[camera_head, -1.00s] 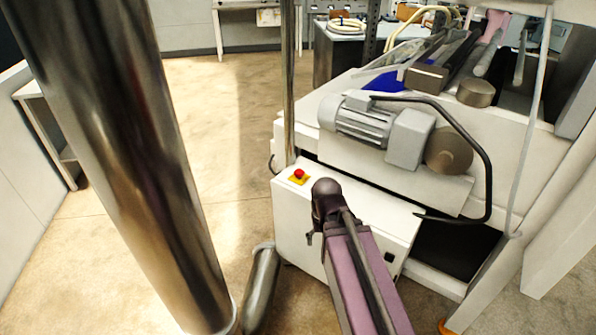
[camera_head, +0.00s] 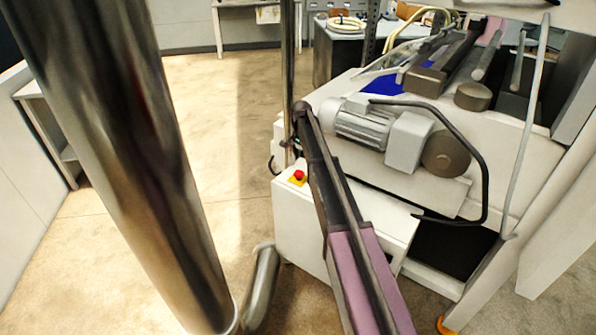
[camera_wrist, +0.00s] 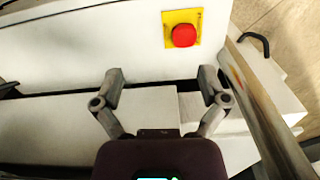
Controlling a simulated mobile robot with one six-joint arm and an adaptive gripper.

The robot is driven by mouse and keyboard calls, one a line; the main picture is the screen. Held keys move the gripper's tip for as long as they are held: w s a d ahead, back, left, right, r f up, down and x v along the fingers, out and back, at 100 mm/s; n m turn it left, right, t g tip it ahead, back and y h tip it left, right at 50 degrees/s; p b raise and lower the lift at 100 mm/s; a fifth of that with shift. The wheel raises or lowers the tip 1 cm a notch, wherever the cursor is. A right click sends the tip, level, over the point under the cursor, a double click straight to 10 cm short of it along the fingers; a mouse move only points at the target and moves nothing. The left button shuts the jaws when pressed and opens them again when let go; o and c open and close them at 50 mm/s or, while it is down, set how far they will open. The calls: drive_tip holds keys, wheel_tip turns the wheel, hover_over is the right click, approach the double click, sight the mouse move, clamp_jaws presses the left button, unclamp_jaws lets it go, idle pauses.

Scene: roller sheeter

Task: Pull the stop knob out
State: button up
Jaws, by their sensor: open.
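The red stop knob (camera_head: 299,175) sits on a yellow plate (camera_head: 293,181) on top of the white control box (camera_head: 290,215), near its back left corner. In the wrist view the knob (camera_wrist: 184,35) and its yellow plate (camera_wrist: 170,16) lie above and ahead of my fingertips. My gripper (camera_wrist: 160,80) is open and empty, its two fingers spread wide, and the knob is apart from them. In the head view the gripper itself is hidden behind my arm, which reaches past the right side of the knob.
A shiny metal post (camera_wrist: 262,110) stands close to the right finger in the wrist view. A grey motor (camera_head: 362,122) and a black curved handle (camera_head: 485,165) are right of the box. Open floor (camera_head: 210,110) lies to the left.

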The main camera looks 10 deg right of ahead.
drive_tip(key=m, duration=0.2)
hover_over(299, 173)
drive_tip(key=shift+w+r, duration=0.15)
drive_tip(key=shift+r, duration=0.05)
drive_tip(key=shift+f+n, duration=0.2)
drive_tip(key=shift+n, duration=0.1)
wheel_tip(299, 173, down, 14)
drive_tip(key=b, duration=1.3)
drive_tip(key=shift+r+b, duration=0.25)
drive_tip(key=shift+b, duration=0.05)
clamp_jaws()
drive_tip(key=shift+r+p, duration=0.6)
drive_tip(key=shift+f, duration=0.1)
drive_tip(key=shift+w, duration=0.1)
